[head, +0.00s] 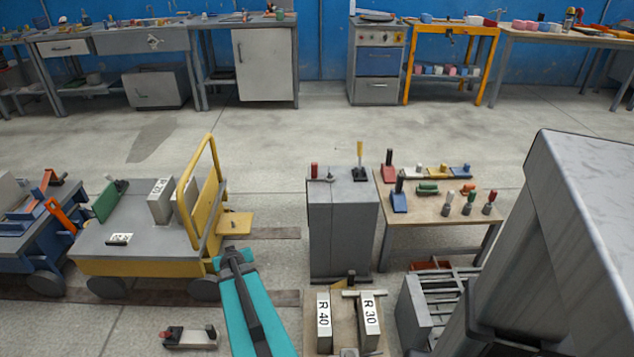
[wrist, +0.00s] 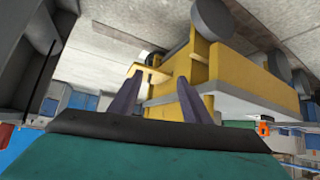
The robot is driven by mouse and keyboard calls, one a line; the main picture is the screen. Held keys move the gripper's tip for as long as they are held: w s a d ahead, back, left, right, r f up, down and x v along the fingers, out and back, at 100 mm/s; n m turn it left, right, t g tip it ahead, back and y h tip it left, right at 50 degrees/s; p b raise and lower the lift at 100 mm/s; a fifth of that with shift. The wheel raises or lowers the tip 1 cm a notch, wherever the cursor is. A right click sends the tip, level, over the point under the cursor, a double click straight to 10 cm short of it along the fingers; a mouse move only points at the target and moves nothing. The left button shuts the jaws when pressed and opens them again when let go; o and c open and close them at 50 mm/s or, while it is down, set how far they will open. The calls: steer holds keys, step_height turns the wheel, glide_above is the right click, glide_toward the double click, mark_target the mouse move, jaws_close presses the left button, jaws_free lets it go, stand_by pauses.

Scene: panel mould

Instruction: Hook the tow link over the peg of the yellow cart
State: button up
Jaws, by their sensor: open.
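The yellow cart (head: 130,268) stands at the left with a grey deck and a tall yellow handle frame (head: 211,165). A yellow plate (head: 236,224) with a small upright peg juts from its right end. In the wrist view the cart (wrist: 233,85) fills the upper right, and its plate (wrist: 157,74) shows beyond my fingers. My gripper (head: 233,252) is just in front of the plate in the head view. Its two dark fingers (wrist: 160,80) are apart, and I see nothing held between them. I cannot make out the tow link for certain.
A grey cabinet (head: 341,232) stands right of my gripper, with a tool table (head: 436,206) beyond it. A small metal fixture (head: 190,338) lies on the floor. A blue cart (head: 40,255) is far left.

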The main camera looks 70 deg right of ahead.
steer(key=s+d+r+m+t+h+b, duration=0.1)
steer(key=s+d+r+h+b, duration=0.2)
steer(key=d, duration=0.5)
steer(key=s+d+r+m+h+b, duration=0.15)
steer(key=s+d+r, duration=0.3)
steer(key=d, duration=0.45)
steer(key=m+h+b, duration=0.2)
steer(key=h+b, duration=0.3)
glide_toward(314, 169)
steer(key=shift+s+a+r+g, duration=0.1)
steer(key=shift+s+a+g, duration=0.05)
steer(key=shift+a, duration=0.45)
steer(key=shift+s+a+r+g, duration=0.15)
steer(key=shift+a, duration=0.45)
steer(key=shift+x, duration=1.2)
steer(key=shift+b+x, duration=0.6)
steer(key=shift+x, duration=2.5)
